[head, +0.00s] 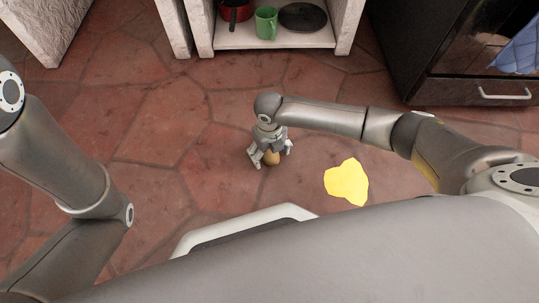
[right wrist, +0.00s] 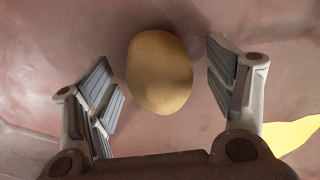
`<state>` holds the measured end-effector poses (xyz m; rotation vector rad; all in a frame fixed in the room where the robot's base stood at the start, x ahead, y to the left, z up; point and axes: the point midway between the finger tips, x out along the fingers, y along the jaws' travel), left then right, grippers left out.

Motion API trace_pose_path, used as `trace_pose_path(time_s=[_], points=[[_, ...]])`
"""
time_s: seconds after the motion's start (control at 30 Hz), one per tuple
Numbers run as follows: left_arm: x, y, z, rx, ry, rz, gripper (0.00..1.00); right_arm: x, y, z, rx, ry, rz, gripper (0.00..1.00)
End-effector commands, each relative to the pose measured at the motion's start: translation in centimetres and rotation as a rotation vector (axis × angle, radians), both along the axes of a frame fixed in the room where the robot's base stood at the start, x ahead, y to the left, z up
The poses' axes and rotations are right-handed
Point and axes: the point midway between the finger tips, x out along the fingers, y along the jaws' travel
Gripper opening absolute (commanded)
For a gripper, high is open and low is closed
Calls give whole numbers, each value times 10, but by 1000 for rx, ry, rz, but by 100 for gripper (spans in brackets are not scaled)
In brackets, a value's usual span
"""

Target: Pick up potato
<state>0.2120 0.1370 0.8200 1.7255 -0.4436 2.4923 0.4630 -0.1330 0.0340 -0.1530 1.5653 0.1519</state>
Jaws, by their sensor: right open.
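The potato (head: 271,158) is a light brown oval on the reddish stone floor. In the head view my right gripper (head: 270,160) is above it, pointing down, and partly hides it. In the right wrist view the potato (right wrist: 159,71) lies between and slightly beyond the two open fingers of my right gripper (right wrist: 170,88), with a gap on each side. My left arm comes in from the left of the head view, but its gripper is out of view.
A flat yellow patch (head: 347,182) lies on the floor right of the right gripper. A low white shelf (head: 275,46) at the back holds a green mug (head: 266,23), a red pot (head: 235,12) and a dark pan (head: 303,17). A black oven (head: 470,50) stands at the back right.

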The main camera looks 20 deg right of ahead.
Motion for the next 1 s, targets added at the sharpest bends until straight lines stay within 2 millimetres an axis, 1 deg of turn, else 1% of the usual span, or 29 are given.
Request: trace_pose_path(time_s=[0.13,0.53,0.57,0.83,1.0], points=[[0,0,1,0,0,0,40,0,0,1,0,0,0,75],[0,0,1,0,1,0,40,0,0,1,0,0,0,24],[0,0,1,0,1,1,40,0,0,1,0,0,0,22],[1,0,3,0,2,1,40,0,0,3,0,-1,0,22],[1,0,10,-1,2,1,40,1,0,13,1,-1,0,22]])
